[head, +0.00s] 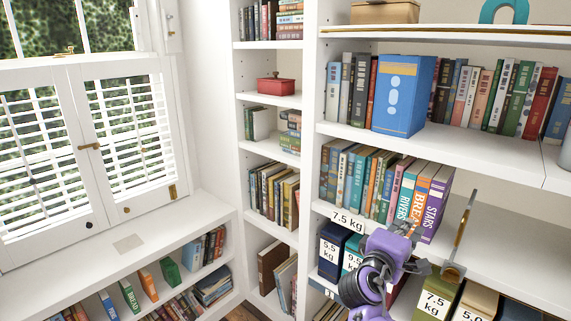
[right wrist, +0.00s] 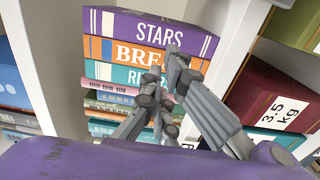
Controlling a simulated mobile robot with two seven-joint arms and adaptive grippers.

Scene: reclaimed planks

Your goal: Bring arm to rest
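My right arm, purple with dark grey joints, reaches up from the bottom of the head view. Its gripper (head: 420,252) is in front of the shelf, at the right ends of the 7.5 kg shelf label and book row. My left gripper is out of view.
White shelves surround the arm. Labelled weight boxes, including a 7.5 kg box (head: 434,303), stand below right. A brown upright piece (head: 461,235) stands close right of the gripper. A large blue book (head: 403,95) is above. The shelf right of the STARS book has bare room.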

